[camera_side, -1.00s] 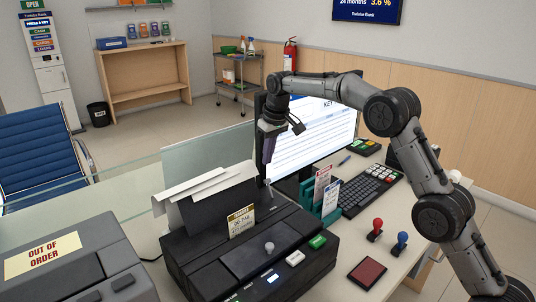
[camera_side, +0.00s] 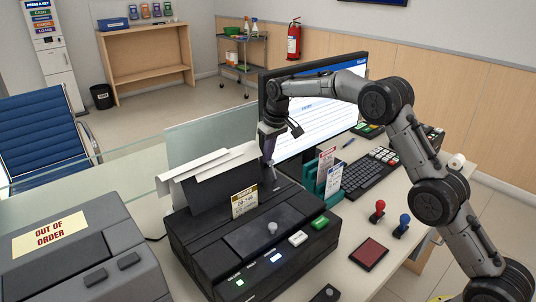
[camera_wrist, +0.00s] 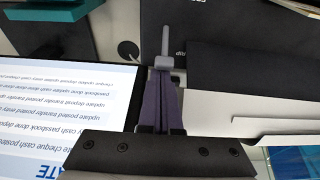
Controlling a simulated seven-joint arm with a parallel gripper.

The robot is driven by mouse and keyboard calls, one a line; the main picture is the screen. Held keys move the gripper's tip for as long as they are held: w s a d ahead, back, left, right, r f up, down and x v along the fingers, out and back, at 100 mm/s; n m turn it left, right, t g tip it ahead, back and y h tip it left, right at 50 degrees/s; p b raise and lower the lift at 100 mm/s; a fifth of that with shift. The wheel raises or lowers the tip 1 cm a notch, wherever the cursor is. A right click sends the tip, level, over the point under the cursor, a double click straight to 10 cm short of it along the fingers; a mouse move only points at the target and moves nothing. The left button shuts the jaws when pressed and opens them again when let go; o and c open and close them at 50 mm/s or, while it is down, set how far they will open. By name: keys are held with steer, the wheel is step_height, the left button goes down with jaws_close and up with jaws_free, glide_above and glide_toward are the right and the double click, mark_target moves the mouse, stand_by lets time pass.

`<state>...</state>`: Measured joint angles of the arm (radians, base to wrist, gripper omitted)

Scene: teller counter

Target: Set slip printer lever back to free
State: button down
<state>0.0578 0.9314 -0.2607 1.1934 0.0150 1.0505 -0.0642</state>
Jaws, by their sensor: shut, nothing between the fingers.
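The black slip printer (camera_side: 250,240) stands on the counter, with a label card, a round grey knob and lit buttons on its front. My gripper (camera_side: 268,160) points down at the printer's rear right, beside the screen. In the wrist view its purple fingers (camera_wrist: 164,72) are together with nothing between them. A thin grey lever (camera_wrist: 165,40) stands out just beyond the fingertips, beside partly hidden lettering on the black housing. I cannot tell whether the fingertips touch it. In the side view the lever is mostly hidden by the gripper.
A monitor (camera_side: 318,115) stands close behind my gripper, and white paper (camera_side: 208,168) sticks up from the printer to its left. A teal card holder (camera_side: 328,178), keyboard (camera_side: 368,176) and stamps (camera_side: 378,211) are to the right. A grey out-of-order machine (camera_side: 75,245) is at left.

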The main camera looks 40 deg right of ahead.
steer(key=shift+s+r+t, duration=0.2)
steer(key=shift+s+t, duration=0.15)
steer(key=shift+t, duration=0.15)
steer(key=shift+s+r+t, duration=0.25)
steer(key=shift+s+t, duration=0.65)
steer(key=shift+t, duration=0.2)
steer(key=shift+s, duration=1.25)
steer(key=shift+r, duration=0.15)
steer(key=shift+s+r, duration=0.3)
steer(key=shift+s, duration=0.35)
steer(key=shift+s+r, duration=0.3)
steer(key=shift+s, duration=0.2)
steer(key=s+r, duration=0.3)
steer(key=s, duration=0.5)
steer(key=shift+r, duration=0.35)
